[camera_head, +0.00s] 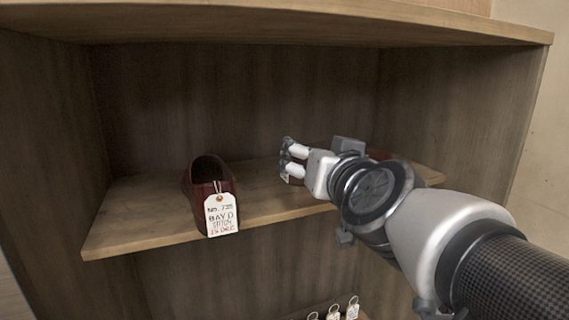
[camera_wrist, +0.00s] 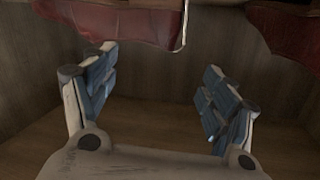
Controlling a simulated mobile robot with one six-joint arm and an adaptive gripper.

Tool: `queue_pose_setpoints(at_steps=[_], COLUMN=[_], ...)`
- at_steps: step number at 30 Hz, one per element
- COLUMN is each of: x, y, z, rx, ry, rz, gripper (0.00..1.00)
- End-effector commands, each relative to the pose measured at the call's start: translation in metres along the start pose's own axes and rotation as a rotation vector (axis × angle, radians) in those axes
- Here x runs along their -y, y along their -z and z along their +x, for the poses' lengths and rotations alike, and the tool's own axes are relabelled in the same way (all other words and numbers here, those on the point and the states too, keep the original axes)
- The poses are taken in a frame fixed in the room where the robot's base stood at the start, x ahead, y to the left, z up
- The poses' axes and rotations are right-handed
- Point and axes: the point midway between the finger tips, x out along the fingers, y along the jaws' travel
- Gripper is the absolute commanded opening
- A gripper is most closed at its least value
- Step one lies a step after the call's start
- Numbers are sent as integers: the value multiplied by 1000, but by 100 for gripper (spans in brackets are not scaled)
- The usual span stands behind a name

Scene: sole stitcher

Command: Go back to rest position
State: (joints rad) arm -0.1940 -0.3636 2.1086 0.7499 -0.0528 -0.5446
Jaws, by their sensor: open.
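My gripper (camera_head: 289,160) is open and empty, held over the middle shelf of a wooden cabinet in the head view. In the wrist view its two blue-padded fingers (camera_wrist: 157,98) stand apart with only wood between them. A dark red shoe (camera_head: 208,173) with a white paper tag (camera_head: 221,212) stands on the shelf to the left of my gripper. Behind my gripper and wrist another red shoe (camera_head: 378,154) is mostly hidden. In the wrist view, a red shoe (camera_wrist: 120,22) lies beyond the fingertips and another red shoe (camera_wrist: 290,30) is at the upper right.
The wooden shelf (camera_head: 140,215) has bare room at the left. The cabinet's top board (camera_head: 300,22) overhangs above, and side walls close in left and right. Below, several white tags (camera_head: 334,312) show on a lower level.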

Motion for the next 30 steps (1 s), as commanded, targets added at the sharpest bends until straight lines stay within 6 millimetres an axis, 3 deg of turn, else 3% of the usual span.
queue_pose_setpoints(at_steps=[1,3,9,12,15,21,30], x=[-4,-9,-45,-68,-88,-110,-111], y=[-40,-89,-216,-267,-302,-334,-335], z=[-16,-38,-114,-154,-189,-227,-229], rx=[92,227,595,753,875,997,1002], ry=[27,48,-4,-71,-142,-230,-235], rz=[-20,-40,-76,-80,-82,-81,-81], gripper=[78,78,78,78,78,78,78])
